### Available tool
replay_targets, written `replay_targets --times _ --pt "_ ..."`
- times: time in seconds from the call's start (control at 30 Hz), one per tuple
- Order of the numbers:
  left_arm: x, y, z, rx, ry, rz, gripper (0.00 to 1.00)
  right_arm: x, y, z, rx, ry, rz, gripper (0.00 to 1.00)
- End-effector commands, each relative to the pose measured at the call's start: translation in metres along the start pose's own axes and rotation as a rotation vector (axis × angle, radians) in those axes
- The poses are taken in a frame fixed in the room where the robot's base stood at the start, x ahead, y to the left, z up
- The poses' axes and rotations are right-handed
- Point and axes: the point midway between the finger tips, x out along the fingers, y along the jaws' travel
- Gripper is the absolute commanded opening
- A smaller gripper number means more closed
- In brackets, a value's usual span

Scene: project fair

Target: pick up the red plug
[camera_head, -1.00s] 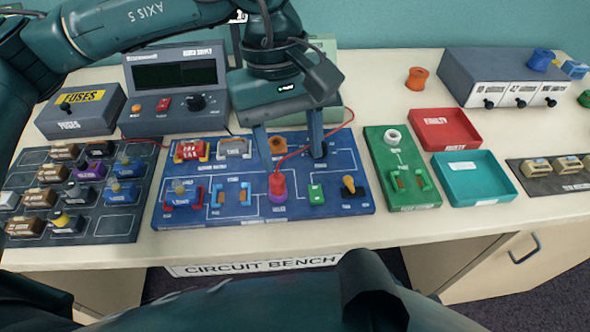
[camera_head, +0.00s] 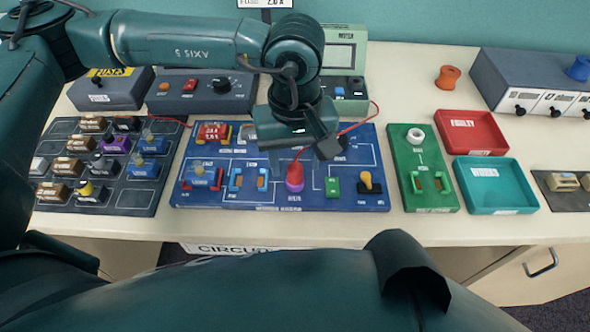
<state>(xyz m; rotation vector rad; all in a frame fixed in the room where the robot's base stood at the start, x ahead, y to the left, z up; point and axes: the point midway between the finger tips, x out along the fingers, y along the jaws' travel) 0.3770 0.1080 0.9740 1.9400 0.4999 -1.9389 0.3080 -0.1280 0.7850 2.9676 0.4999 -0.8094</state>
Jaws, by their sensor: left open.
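The red plug (camera_head: 295,172) stands upright on a purple base (camera_head: 295,187) in the lower middle of the blue circuit board (camera_head: 230,200). A red cable (camera_head: 360,121) runs from the plug's top up and right, partly hidden by my gripper. My left gripper (camera_head: 298,150) is open, just above and behind the plug in the picture. Its fingers are mostly hidden under its own body, and I see nothing held. The plug looks clear of it, but the exact gap cannot be told. My right gripper is not in view.
A yellow-topped switch (camera_head: 365,181) and a green part (camera_head: 333,187) stand right of the plug. A green board (camera_head: 445,198), red tray (camera_head: 497,144) and teal tray (camera_head: 470,199) lie further right. A dark component rack (camera_head: 140,202) is at left.

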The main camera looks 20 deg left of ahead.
Motion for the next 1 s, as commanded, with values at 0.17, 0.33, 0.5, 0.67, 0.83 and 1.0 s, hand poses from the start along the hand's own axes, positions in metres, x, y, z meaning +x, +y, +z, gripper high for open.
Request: replay_targets --times 0.17,0.33,0.5,0.67,0.83,1.0 --pt "0.022 -0.001 0.000 -0.001 -0.001 -0.001 0.49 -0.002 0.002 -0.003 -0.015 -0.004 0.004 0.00" --pt "0.027 -0.001 0.000 -0.001 -0.001 0.000 0.49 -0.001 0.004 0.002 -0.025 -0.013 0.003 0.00" --pt "0.026 -0.001 0.000 -0.001 -0.001 0.000 0.45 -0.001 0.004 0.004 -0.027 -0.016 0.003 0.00" --pt "0.026 -0.001 0.000 -0.002 0.000 0.000 0.31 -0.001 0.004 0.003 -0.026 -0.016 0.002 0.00" --pt "0.026 -0.001 0.000 -0.002 0.000 0.000 0.18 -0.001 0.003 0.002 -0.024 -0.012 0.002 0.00" --pt "0.026 -0.001 0.000 -0.002 0.000 0.000 0.04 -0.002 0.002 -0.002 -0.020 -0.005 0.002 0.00"
